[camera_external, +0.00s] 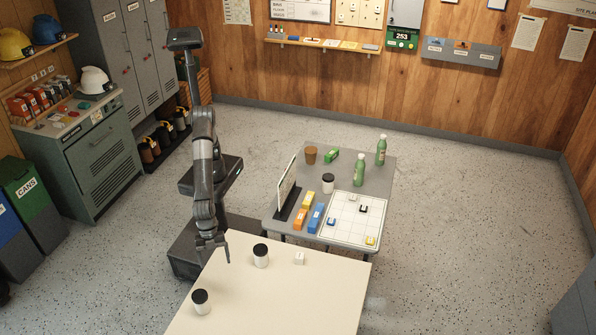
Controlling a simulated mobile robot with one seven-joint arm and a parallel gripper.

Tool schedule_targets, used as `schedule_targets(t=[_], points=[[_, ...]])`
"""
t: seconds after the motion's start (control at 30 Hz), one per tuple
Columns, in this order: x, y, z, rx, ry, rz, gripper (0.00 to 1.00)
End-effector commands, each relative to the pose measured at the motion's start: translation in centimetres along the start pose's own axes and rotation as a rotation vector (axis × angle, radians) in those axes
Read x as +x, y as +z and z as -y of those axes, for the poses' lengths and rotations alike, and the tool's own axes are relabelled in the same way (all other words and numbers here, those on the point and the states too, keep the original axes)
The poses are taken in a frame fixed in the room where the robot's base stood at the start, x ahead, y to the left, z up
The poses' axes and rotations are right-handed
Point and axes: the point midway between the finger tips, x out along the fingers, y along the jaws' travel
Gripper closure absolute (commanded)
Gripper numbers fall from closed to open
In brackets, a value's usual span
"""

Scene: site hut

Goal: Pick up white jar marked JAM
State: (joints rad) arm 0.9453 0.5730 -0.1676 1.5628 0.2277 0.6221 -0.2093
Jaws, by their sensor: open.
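Three white jars with black lids are in view, and I cannot read a JAM marking on any of them. One jar (261,258) stands upright near the far edge of the cream table (280,300). A second jar (200,304) stands near that table's left edge. A third jar (328,185) stands on the grey table behind. My gripper (214,257) hangs pointing down at the far left edge of the cream table, left of the first jar and beyond the second. It is open and empty, apart from the jars.
A small white block (299,258) sits right of the first jar. The grey table (375,183) holds green bottles (360,171), a brown cup (311,155), coloured boxes (301,219), an upright panel (287,188) and a white grid board (352,222). The cream table's front right is clear.

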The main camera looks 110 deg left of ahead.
Motion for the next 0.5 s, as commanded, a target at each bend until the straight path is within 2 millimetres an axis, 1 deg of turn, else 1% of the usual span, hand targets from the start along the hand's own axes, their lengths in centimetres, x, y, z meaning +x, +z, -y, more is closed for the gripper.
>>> schedule_targets(t=[0.03,0.1,0.2,0.3,0.43,0.5], points=[[1.8,-0.2,-2.3,0.026,0.016,0.005,0.16],[3.4,-0.4,-4.7,0.049,0.033,0.007,0.16],[5.0,-0.5,-7.0,0.071,0.05,0.008,0.16],[5.9,-0.5,-8.2,0.082,0.058,0.008,0.16],[7.4,-0.5,-8.5,0.085,0.06,0.009,0.16],[8.6,-0.4,-8.5,0.085,0.059,0.011,0.16]])
